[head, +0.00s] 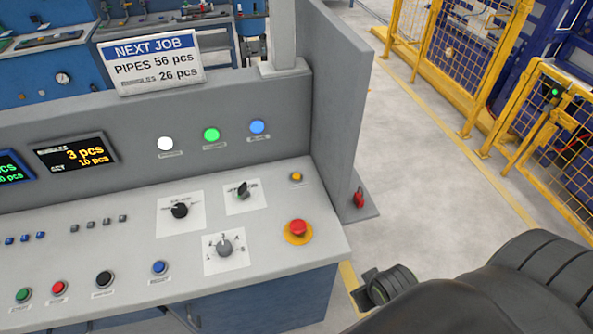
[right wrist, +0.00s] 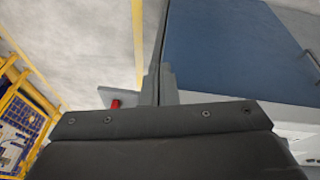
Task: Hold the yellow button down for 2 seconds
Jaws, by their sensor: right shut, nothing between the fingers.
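The yellow button (head: 296,177) is a small round button at the upper right of the grey sloped control panel (head: 130,240), above the red emergency stop (head: 297,228) on its yellow base. Nothing covers or touches it in the head view. My right gripper (head: 362,288) is at the lower right, beyond the panel's right edge and apart from the button. In the right wrist view its fingers (right wrist: 162,84) are shut and empty, and the yellow button does not show there. My left gripper is in neither view.
Black selector knobs (head: 180,210) and a grey rotary knob (head: 224,247) are left of the emergency stop. A grey upright wall (head: 335,100) borders the panel's right side, with a red part (head: 359,198) at its foot. Open floor (head: 430,160) lies to the right.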

